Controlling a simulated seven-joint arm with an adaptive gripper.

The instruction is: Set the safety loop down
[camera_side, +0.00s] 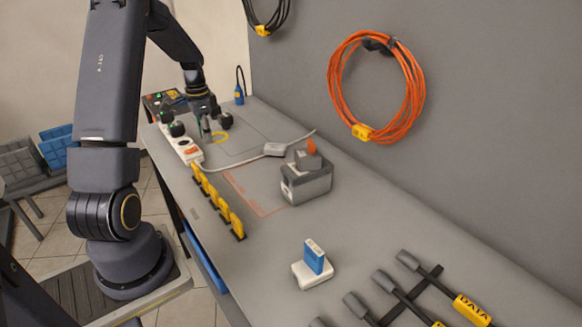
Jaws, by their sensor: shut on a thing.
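My gripper (206,132) is at the far end of the grey workbench, low over its top and pointing down. It is shut on a small yellow loop (221,138), which shows just right of the fingertips. The loop looks flat and level, at or close to the bench surface. I cannot tell whether it touches the bench. The fingertips are small and partly hidden by the gripper's own body.
A white power strip (183,146) lies left of my gripper, its cable running right. A grey box (306,182), yellow clips (217,200) and a blue block on a white base (314,260) stand nearer. An orange cable coil (415,98) hangs on the wall.

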